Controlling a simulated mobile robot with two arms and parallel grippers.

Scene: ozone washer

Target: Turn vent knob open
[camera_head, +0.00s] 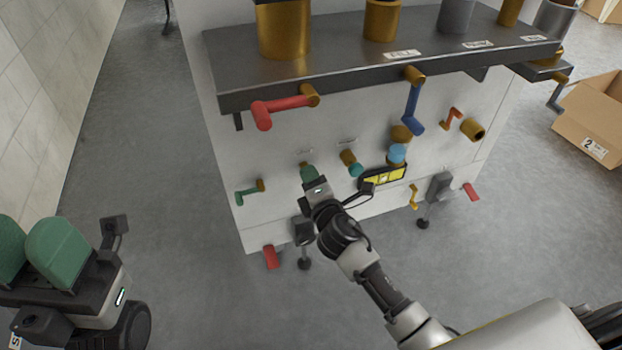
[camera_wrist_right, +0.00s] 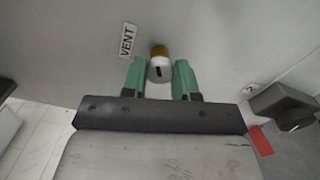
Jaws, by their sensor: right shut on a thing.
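The vent knob (camera_wrist_right: 160,67) is a small pale cap with a dark mark and a brass-coloured base. It sits on the white panel beside the VENT label (camera_wrist_right: 128,40) in the wrist view. My right gripper (camera_wrist_right: 159,72) has its green fingers on both sides of the knob and is shut on it. In the head view my right gripper (camera_head: 307,171) reaches the panel front and hides most of the knob. My left gripper (camera_head: 30,250) is at the lower left, away from the machine, with its green fingers partly cut off by the frame edge.
A dark shelf (camera_head: 250,82) with metal cylinders overhangs the panel. A red lever (camera_head: 285,107), a blue lever (camera_head: 412,108) and a teal knob (camera_head: 352,166) are near my right gripper. A cardboard box (camera_head: 590,120) lies at right. The floor (camera_head: 160,170) at left is clear.

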